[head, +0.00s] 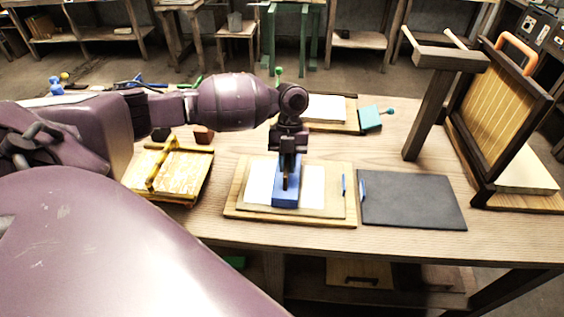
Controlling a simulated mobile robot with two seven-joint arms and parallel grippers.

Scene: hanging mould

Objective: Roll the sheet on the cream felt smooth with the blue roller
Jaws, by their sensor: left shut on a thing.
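The cream felt (338,204) lies on a wooden board (240,215) in the middle of the table. A white sheet (311,187) lies on the felt and shows on both sides of the blue roller (286,194). My left gripper (289,172) points down over the felt, shut on the blue roller. The roller lies across the middle of the sheet, seemingly touching it; its underside is hidden. My right gripper is not in view.
A dark grey mat (411,200) lies right of the board. A wooden post (430,115) and a tilted dark frame (499,110) with an orange handle stand at the right. A teal block (369,118) lies behind.

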